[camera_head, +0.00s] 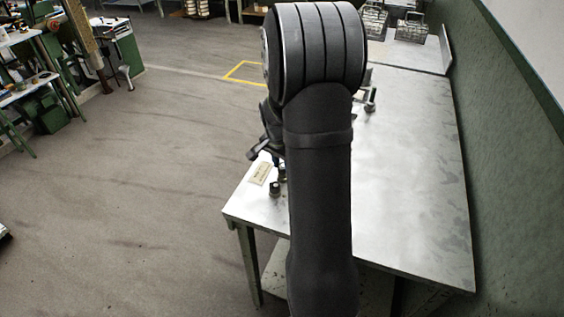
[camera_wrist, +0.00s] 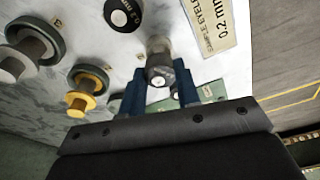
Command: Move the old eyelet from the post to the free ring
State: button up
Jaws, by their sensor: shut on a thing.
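My gripper (camera_wrist: 159,92) has its two blue fingers on either side of a dark grey eyelet (camera_wrist: 160,75) with a pale end face, and is shut on it. Another dark eyelet (camera_wrist: 123,12), marked 0.2, stands at the top. Which ring is the free one is unclear. In the head view my arm hides most of my gripper.
A cream label plate (camera_wrist: 214,24) reading 0.2 mm lies beside the eyelets. The metal table (camera_head: 410,190) is bare on its right side, along a green wall (camera_head: 510,170). Wire baskets (camera_head: 405,28) stand at the far end. Small dark cylinders (camera_head: 275,188) stand near the left edge.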

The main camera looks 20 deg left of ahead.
jog(key=shift+f, duration=1.05)
dwell(1.2)
jog(key=o, duration=1.5)
jog(key=shift+r, duration=3.55)
notch_tip(320, 180, down, 7)
jog(key=shift+f, duration=0.1)
jog(key=shift+r, duration=0.2)
